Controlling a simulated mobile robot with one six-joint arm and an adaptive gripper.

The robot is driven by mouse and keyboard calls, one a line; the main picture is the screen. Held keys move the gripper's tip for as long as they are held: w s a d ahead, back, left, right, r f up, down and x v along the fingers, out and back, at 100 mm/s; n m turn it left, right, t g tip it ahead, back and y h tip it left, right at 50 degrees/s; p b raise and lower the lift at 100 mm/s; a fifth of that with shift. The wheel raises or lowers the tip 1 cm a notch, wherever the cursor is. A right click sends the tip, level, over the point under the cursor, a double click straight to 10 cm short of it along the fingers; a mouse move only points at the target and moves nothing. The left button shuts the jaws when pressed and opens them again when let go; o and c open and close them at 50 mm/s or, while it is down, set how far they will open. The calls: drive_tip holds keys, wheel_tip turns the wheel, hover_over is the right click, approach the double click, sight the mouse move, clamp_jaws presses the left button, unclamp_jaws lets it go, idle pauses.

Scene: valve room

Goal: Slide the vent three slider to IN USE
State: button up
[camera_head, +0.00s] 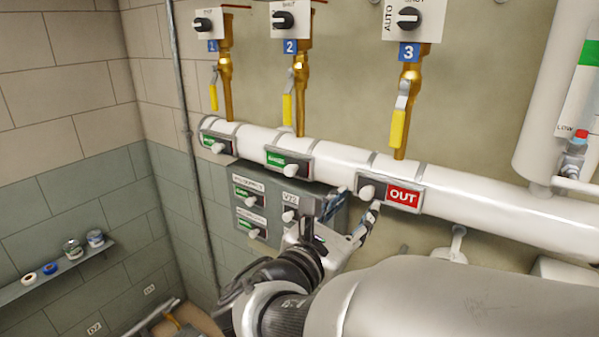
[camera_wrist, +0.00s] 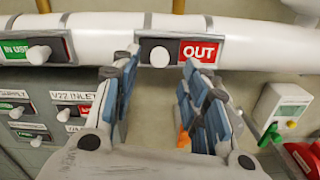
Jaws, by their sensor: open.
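The vent three slider is a white knob (camera_head: 367,191) at the left end of its plate, under the blue number 3 label (camera_head: 409,52). A red OUT panel (camera_head: 403,196) shows to its right. The knob also shows in the wrist view (camera_wrist: 160,56), with the OUT panel (camera_wrist: 198,52) beside it. My gripper (camera_head: 352,212) is open and just below the knob in the head view. In the wrist view its blue-padded fingers (camera_wrist: 157,80) stand apart on either side below the knob. I see nothing between them, and whether they touch the plate I cannot tell.
A white pipe (camera_head: 480,206) carries the slider plates. The vent two slider (camera_head: 289,160) shows green to the left. A grey panel with labelled sliders (camera_head: 262,205) hangs below the pipe. Yellow-handled valves (camera_head: 398,128) stand above. In the wrist view a white box with a green handle (camera_wrist: 278,112) is at right.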

sight(365, 195)
drive_tip(key=x, duration=0.5)
drive_tip(key=shift+w+d, duration=0.2)
drive_tip(key=shift+w, duration=0.15)
drive_tip(key=shift+c, duration=0.2)
clamp_jaws()
